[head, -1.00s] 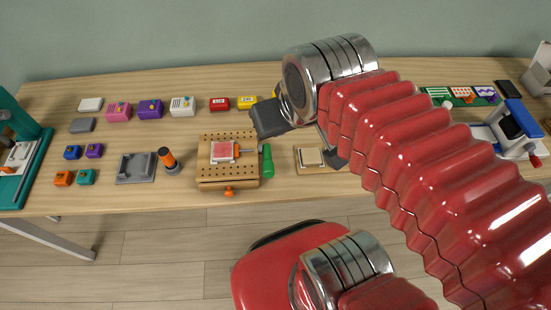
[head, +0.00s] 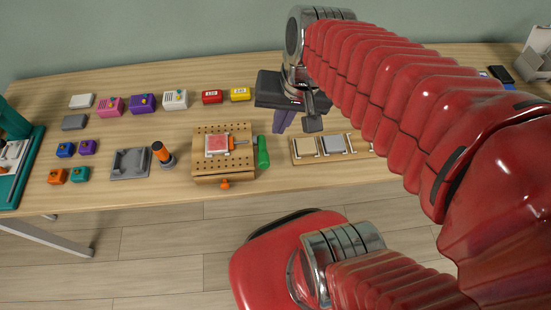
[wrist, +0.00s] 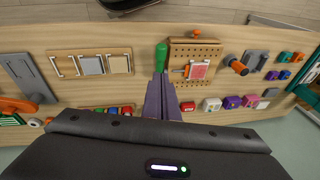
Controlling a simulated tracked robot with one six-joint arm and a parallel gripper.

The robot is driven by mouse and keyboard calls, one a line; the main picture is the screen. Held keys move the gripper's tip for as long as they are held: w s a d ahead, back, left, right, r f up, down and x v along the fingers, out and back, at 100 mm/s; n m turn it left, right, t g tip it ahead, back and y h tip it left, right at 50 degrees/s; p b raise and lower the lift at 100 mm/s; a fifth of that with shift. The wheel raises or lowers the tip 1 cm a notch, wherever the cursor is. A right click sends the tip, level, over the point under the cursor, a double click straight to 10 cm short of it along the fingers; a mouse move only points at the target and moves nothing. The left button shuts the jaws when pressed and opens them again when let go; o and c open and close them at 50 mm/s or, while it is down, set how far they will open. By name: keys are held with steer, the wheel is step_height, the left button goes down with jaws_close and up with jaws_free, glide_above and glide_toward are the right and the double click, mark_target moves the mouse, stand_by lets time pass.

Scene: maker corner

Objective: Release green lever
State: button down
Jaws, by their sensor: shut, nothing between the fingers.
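The green lever (head: 263,152) stands along the right side of the wooden pegboard fixture (head: 208,177) in the head view. A pink-red square in a pale frame (head: 217,144) lies on the fixture, with an orange piece (head: 240,142) at its right edge. In the wrist view the green lever (wrist: 161,55) lies straight beyond my fingertips. My gripper (wrist: 160,80) has purple fingers, shut and empty. In the head view my gripper (head: 279,130) is above the table, behind and right of the lever. Whether the fingers touch the lever cannot be told.
A wooden board with pale and grey plates (head: 333,145) lies right of the lever. An orange-handled tool (head: 162,153) and grey tray (head: 130,163) are left of the fixture. Red (head: 212,97) and yellow (head: 240,94) boxes stand behind. An orange knob (head: 224,184) projects at the front.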

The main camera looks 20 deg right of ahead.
steer(key=w+d+f+m+g+y, duration=0.2)
steer(key=d+f+m+y, duration=0.1)
steer(key=f+m, duration=0.4)
steer(key=m+y, duration=0.5)
steer(key=m, duration=0.5)
glide_toward(263, 151)
steer(key=s+d+f, duration=0.2)
steer(key=s+d, duration=0.1)
steer(key=shift+s+a, duration=0.2)
steer(key=shift+s, duration=0.05)
steer(key=shift+x, duration=4.95)
steer(key=shift+w, duration=0.15)
steer(key=shift+a, duration=0.1)
steer(key=shift+d+m, duration=0.2)
steer(key=shift+m, duration=0.1)
